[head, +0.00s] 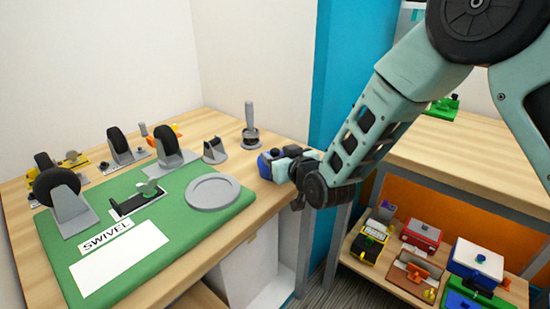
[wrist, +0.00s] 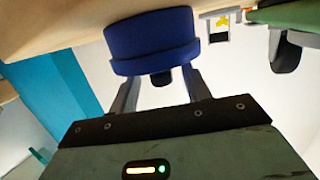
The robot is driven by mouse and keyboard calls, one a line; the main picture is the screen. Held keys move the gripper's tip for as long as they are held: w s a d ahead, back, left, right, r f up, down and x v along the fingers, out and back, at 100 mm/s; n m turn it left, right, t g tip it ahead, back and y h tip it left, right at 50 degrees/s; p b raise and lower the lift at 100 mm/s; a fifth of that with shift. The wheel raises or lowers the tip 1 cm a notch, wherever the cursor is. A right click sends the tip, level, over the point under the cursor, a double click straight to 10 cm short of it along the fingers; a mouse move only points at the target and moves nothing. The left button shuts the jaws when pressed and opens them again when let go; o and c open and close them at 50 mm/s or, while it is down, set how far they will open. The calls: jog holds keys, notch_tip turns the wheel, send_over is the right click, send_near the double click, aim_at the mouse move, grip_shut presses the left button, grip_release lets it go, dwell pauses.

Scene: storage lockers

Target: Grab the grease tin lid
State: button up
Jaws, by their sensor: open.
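A blue round tin (wrist: 152,35) with a wider blue lid (wrist: 152,65) shows at the top middle of the wrist view. A black knob (wrist: 161,79) sticks out from the lid toward my gripper. In the head view the blue tin (head: 264,167) is at the right edge of the wooden table, partly hidden by my gripper (head: 283,160). My gripper is open. In the wrist view its two fingers (wrist: 161,86) lie on either side of the knob, with space around it. I cannot tell whether the fingertips touch the lid.
A green mat (head: 160,235) with a grey round plate (head: 213,192) and a "SWIVEL" label lies on the table (head: 225,125). Several casters stand behind. A grey handled piece (head: 250,125) stands near the tin. A blue panel (head: 340,90) and an orange shelf with boxes (head: 420,235) are at right.

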jog(key=shift+x, duration=0.9)
jog(key=shift+c, duration=0.3)
grip_shut()
